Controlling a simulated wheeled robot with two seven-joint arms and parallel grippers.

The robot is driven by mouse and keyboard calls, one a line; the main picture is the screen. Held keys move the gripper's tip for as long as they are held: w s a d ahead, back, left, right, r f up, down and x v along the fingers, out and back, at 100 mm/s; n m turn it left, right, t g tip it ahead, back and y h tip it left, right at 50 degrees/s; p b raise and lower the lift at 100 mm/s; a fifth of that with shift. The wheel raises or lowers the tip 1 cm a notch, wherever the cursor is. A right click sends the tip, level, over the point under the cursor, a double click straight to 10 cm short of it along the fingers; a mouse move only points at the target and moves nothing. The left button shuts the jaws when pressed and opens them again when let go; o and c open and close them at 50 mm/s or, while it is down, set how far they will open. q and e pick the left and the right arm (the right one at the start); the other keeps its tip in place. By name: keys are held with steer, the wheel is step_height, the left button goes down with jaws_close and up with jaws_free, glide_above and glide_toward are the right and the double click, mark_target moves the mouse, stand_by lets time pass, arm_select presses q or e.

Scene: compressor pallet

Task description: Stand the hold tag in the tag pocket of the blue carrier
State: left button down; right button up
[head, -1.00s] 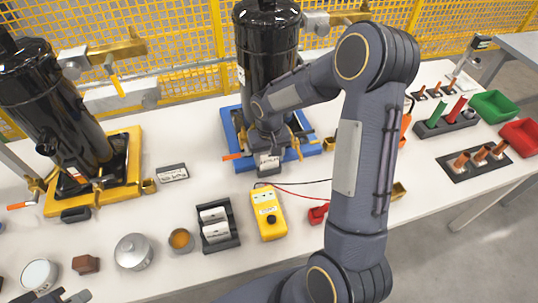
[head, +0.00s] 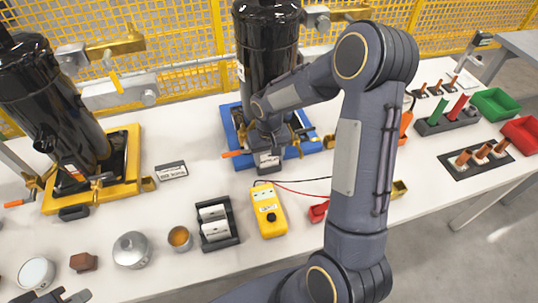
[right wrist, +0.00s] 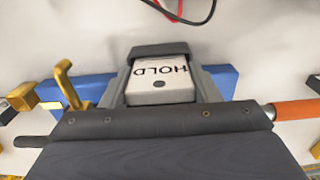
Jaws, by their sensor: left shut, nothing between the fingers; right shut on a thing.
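The blue carrier (head: 232,128) stands under the middle black compressor at the back of the table. My right gripper (head: 268,158) is at its front edge, shut on the white hold tag (right wrist: 160,78). In the right wrist view the tag's HOLD lettering reads upside down, between my two grey fingers. A dark bar (right wrist: 158,50) crosses the tag's far end; it looks like the tag pocket's wall, but I cannot tell how deep the tag sits. My left gripper (head: 62,297) is shut and empty at the lower left edge of the head view.
A yellow meter (head: 268,210) with red and black leads lies in front of the carrier, beside a dark rack of white tags (head: 215,222). An orange-handled clamp (right wrist: 300,110) is close beside my right gripper. A yellow carrier (head: 132,150) with another compressor stands left.

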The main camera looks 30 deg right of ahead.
steer(key=shift+f, duration=0.15)
steer(key=o, duration=1)
steer(key=shift+o, duration=0.2)
steer(key=shift+a, duration=0.15)
steer(key=c, duration=0.3)
steer(key=shift+c, duration=0.2)
